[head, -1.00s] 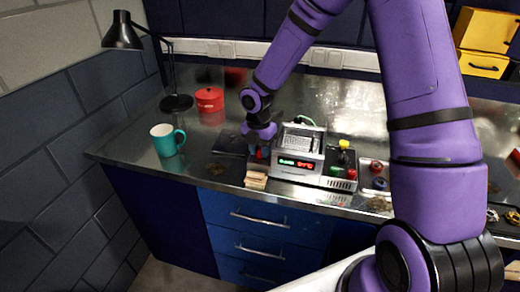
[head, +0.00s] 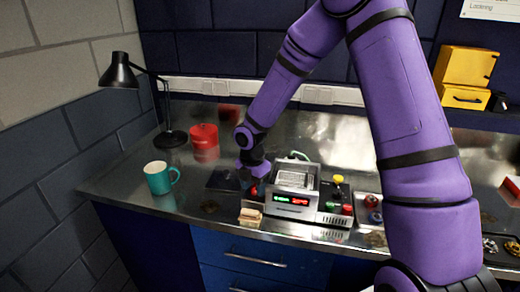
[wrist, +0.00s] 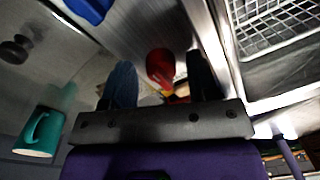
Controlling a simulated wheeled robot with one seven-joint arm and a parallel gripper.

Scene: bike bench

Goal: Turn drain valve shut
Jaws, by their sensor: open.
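The drain valve shows as a small red handle (head: 254,191) on the left side of the grey metal tank unit (head: 292,182) with a lit green and red display. In the wrist view the red handle (wrist: 160,66) lies between the two fingers. My gripper (head: 250,180) points down right beside the tank's left wall. It is open in the wrist view (wrist: 163,80), with one finger on each side of the handle. I cannot tell whether either finger touches it. The valve's stem is mostly hidden.
A teal mug (head: 160,179), red tin (head: 204,136) and black lamp (head: 122,74) stand to the left. A small wooden block stack (head: 250,217) is at the front edge. A button box (head: 335,207) sits right of the tank.

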